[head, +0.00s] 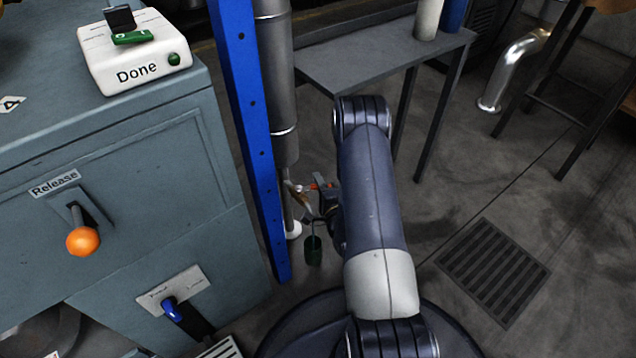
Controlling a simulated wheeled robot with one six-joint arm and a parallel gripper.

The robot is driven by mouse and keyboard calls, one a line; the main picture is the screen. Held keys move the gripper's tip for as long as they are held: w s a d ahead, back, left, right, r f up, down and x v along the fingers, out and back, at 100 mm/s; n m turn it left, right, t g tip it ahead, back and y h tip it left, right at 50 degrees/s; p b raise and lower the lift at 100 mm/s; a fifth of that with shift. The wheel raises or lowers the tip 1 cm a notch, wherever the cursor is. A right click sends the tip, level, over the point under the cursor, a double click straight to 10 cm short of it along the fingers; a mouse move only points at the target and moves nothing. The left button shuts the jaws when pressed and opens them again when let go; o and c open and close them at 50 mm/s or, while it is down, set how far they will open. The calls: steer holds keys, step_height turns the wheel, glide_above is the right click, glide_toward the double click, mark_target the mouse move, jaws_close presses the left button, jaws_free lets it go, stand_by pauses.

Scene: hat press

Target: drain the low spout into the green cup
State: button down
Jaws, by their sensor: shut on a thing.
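A small dark green cup (313,250) hangs upright below my gripper (312,212), low beside the steel column. A thin stem runs from the cup up to the jaws, which are shut on it; the grip itself is small and partly hidden by my arm. A grey vertical pipe (276,90) stands behind the blue post, narrowing at its lower end to a thin pipe with a white ring near the floor. Small red and pale parts show by the pipe just above my gripper. I cannot tell which part is the low spout, or whether liquid flows.
A blue post (246,130) stands close left of the gripper. A grey cabinet (120,180) fills the left, with an orange-knobbed Release lever (82,241), blue lever (172,309) and Done box (135,55). A grey table (375,58) stands behind. Floor is open around the drain grate (493,272).

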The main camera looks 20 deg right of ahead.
steer(key=c, duration=1.5)
jaws_free()
steer(key=s+p, duration=0.3)
steer(key=s, duration=0.7)
steer(key=shift+s, duration=0.4)
steer(key=shift+c, duration=0.3)
